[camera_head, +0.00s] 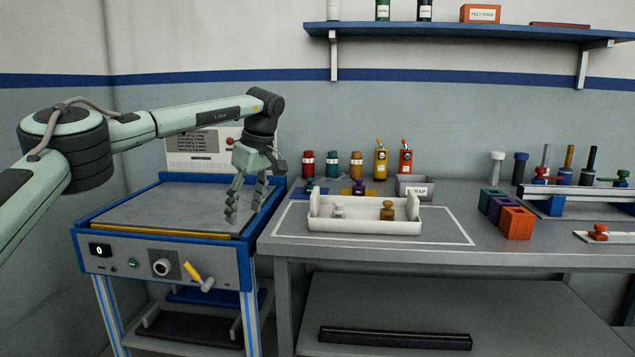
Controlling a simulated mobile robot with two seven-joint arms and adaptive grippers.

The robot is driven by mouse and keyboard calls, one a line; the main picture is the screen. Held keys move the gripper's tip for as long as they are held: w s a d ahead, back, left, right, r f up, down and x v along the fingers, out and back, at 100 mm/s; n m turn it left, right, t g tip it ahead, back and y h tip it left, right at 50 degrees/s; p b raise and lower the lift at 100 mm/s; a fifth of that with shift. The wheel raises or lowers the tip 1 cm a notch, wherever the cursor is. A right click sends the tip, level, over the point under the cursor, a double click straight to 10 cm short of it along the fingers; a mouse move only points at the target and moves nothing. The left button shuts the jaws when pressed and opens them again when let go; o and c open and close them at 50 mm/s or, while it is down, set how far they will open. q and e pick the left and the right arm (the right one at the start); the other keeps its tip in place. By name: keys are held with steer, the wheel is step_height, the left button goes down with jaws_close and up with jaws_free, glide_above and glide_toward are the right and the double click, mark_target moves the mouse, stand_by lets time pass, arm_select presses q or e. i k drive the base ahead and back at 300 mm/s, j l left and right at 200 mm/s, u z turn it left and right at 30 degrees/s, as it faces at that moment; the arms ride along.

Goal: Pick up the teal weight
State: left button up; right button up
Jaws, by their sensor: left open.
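A small teal weight (310,184) appears to stand on a blue patch at the back left of the bench, behind the white tray; it is small and partly hidden. My left gripper (245,204) is open and empty, fingers pointing down above the right part of the grey-topped machine (150,207). It is to the left of the teal weight and apart from it. My right gripper is not in view.
The white tray (364,226) holds a pale weight (338,211) and a brass weight (387,211). A purple weight (359,187) stands behind it. Several bottles (332,164) line the back. A scrap bin (414,188) and coloured boxes (516,223) are to the right.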

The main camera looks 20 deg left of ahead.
mark_target(308, 188)
steer(key=i, duration=1.5)
